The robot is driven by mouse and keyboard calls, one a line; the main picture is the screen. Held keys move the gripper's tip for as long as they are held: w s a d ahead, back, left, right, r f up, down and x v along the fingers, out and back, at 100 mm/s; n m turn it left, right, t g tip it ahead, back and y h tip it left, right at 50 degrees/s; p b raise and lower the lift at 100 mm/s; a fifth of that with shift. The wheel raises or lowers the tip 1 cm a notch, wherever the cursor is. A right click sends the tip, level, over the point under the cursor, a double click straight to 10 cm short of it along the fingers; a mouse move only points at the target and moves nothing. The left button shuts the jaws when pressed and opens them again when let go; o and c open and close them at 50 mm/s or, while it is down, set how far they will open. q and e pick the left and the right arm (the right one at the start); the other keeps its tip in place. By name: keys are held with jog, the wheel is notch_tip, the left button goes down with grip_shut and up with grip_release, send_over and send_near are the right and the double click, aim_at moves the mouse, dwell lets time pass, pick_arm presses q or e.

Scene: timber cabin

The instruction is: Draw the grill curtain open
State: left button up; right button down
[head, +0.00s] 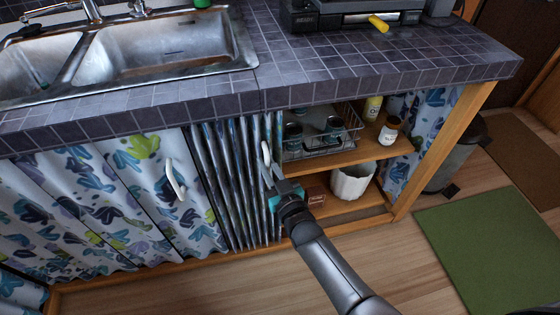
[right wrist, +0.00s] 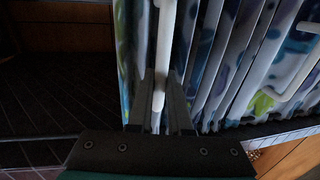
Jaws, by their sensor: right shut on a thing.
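The grill curtain (head: 232,185) is a patterned cloth, bunched into tight narrow folds at the left side of the shelf opening. Its white handle (head: 265,152) stands upright at the right edge of the folds. My right gripper (head: 270,172) is shut on this handle. In the right wrist view, the white handle (right wrist: 164,45) runs between the two fingers (right wrist: 162,100), with the folded curtain (right wrist: 205,60) right behind it. The opening to the right of the folds shows the shelves. My left gripper is not in view.
A wooden shelf (head: 335,155) holds a wire rack (head: 305,150) with dark cups and jars; a white pot (head: 352,183) stands below. Another flowered curtain (head: 110,200) with a white handle (head: 175,180) hangs left. The tiled counter (head: 380,75) overhangs. Floor in front is clear.

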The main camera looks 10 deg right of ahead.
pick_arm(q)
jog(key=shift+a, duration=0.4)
pick_arm(e)
jog(key=shift+s+a, duration=0.15)
jog(key=shift+a, duration=1.6)
jog(key=c, duration=0.8)
grip_release()
jog(key=shift+a, duration=0.1)
jog(key=shift+c, duration=0.2)
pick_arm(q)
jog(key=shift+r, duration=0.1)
pick_arm(e)
jog(key=shift+s, duration=0.1)
jog(key=shift+s+d, duration=0.2)
jog(key=shift+d, duration=0.05)
pick_arm(q)
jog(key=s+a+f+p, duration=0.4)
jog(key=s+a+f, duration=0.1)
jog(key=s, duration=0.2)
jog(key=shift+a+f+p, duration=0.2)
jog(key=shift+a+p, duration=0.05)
jog(key=shift+p, duration=0.1)
pick_arm(e)
jog(key=v, duration=1.4)
jog(key=shift+s, duration=0.25)
